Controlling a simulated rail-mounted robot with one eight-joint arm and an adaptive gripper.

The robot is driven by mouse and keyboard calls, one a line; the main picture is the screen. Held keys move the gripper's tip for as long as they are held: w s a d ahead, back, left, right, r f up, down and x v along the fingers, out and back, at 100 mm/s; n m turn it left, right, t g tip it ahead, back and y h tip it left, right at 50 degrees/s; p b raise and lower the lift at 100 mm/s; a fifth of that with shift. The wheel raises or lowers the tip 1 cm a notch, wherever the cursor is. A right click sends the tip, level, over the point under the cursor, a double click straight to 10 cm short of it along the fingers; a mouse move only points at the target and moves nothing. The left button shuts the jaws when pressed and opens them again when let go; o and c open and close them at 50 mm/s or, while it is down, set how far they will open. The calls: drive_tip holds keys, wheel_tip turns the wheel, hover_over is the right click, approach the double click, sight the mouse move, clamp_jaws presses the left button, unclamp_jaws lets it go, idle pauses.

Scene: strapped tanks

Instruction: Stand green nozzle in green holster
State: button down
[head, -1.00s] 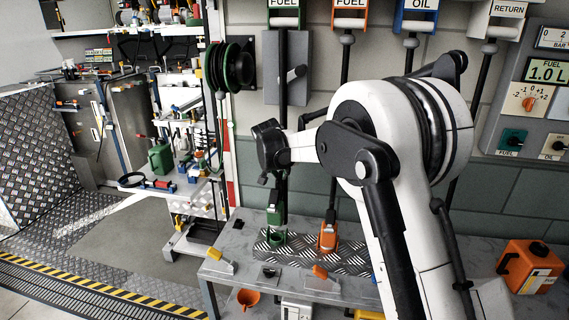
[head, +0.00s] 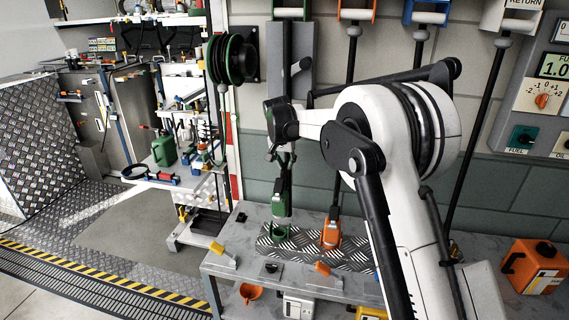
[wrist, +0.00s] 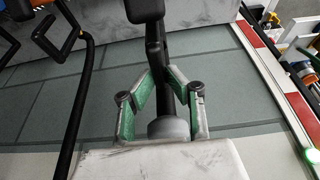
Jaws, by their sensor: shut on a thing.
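The green nozzle (head: 281,198) hangs upright below my gripper (head: 285,160) in the head view, directly above or at the mouth of the green holster (head: 280,234). I cannot tell whether its lower end is inside the holster. In the wrist view my gripper (wrist: 162,78) has its fingers closed in on a black stem (wrist: 160,50) with a grey collar (wrist: 168,128); this looks like the upper part of the green nozzle. The green body and the holster cannot be made out there.
An orange nozzle (head: 331,232) stands close right of the green holster on the tread plate. An orange can (head: 532,266) sits at the right. Hoses hang down the wall. A hose reel (head: 231,60) is at the upper left.

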sight(284, 177)
drive_tip(key=shift+s+f+b, duration=0.1)
drive_tip(key=shift+f+b, duration=1.55)
drive_tip(key=shift+f, duration=1.2)
drive_tip(key=shift+s+a, duration=0.1)
drive_tip(key=shift+s+g, duration=0.35)
drive_tip(key=shift+g, duration=0.45)
drive_tip(key=shift+s, duration=0.1)
drive_tip(key=shift+w+g+y, duration=0.3)
drive_tip(key=shift+g, duration=0.4)
